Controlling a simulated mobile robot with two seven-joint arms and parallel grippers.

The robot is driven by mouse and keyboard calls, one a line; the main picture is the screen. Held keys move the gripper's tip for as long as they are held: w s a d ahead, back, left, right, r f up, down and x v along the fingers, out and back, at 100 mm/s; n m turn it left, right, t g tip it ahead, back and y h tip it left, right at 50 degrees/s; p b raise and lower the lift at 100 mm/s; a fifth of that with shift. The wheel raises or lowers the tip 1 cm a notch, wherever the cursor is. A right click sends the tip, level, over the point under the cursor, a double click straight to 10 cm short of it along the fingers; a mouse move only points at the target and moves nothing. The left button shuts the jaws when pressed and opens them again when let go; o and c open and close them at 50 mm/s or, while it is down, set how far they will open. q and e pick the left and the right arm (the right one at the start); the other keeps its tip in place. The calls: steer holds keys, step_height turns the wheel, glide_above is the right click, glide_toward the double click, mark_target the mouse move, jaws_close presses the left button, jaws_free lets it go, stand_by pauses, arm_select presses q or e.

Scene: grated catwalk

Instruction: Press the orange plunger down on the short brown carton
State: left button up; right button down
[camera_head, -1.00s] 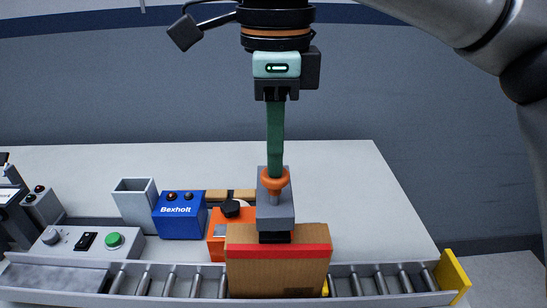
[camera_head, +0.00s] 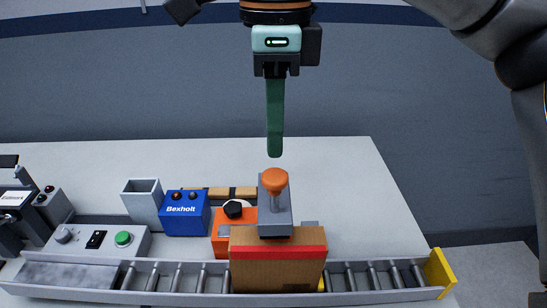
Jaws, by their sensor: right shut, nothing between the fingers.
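The short brown carton (camera_head: 278,270) with a red band along its top stands on the roller conveyor. A small gap shows between the fingertips and the orange knob. My left gripper is not in view.
The roller conveyor (camera_head: 175,280) runs along the front, with a yellow end stop (camera_head: 438,272) at right. Left of the carton are an orange box (camera_head: 225,222), a blue Bexholt box (camera_head: 185,213), a grey open bin (camera_head: 143,200) and a control panel with a green button (camera_head: 123,239). The table's right side is clear.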

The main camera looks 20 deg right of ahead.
step_height(320, 180, up, 4)
steer(key=p, duration=0.3)
steer(key=shift+s, duration=0.1)
stand_by(0.5)
